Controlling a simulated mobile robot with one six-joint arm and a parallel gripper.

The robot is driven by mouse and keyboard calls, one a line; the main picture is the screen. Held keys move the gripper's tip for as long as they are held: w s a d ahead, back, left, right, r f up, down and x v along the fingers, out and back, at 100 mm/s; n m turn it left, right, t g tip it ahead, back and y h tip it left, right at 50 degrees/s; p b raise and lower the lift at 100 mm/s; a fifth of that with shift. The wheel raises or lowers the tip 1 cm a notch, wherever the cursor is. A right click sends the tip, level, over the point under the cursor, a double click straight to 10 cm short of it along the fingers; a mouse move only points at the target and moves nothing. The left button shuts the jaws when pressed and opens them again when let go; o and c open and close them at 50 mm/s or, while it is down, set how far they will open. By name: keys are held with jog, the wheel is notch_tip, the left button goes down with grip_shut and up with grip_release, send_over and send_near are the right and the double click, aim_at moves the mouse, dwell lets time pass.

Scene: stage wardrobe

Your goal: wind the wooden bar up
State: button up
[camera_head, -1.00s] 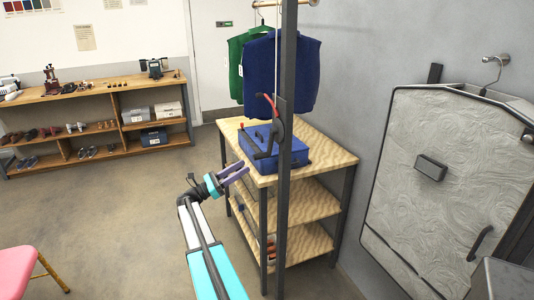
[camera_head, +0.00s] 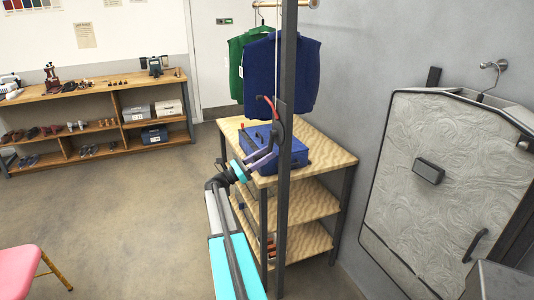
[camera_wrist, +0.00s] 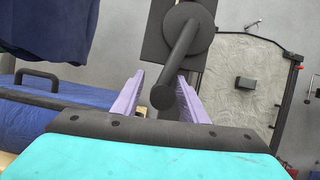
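The wooden bar (camera_head: 297,4) shows only in part at the top edge of the head view, high beside a dark upright post (camera_head: 286,210). A winch on the post has a dark crank (camera_wrist: 178,58) with a round hub and a protruding grip; a red lever (camera_head: 268,104) stands above it in the head view. My gripper (camera_wrist: 160,82) has purple fingers, spread apart. In the wrist view the crank's grip lies between them, nearer the right finger. I cannot tell whether they touch.
A blue case (camera_head: 310,149) sits on a wooden shelf table (camera_head: 335,155) behind the post. A blue vest (camera_head: 283,75) and a green garment (camera_head: 236,58) hang above it. Open floor (camera_head: 130,210) lies at left.

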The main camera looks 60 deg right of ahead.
jog(key=shift+s+d+r, duration=0.25)
jog(key=shift+s+d, duration=0.15)
jog(key=shift+d, duration=0.15)
grip_shut()
jog(key=shift+d+r, duration=0.1)
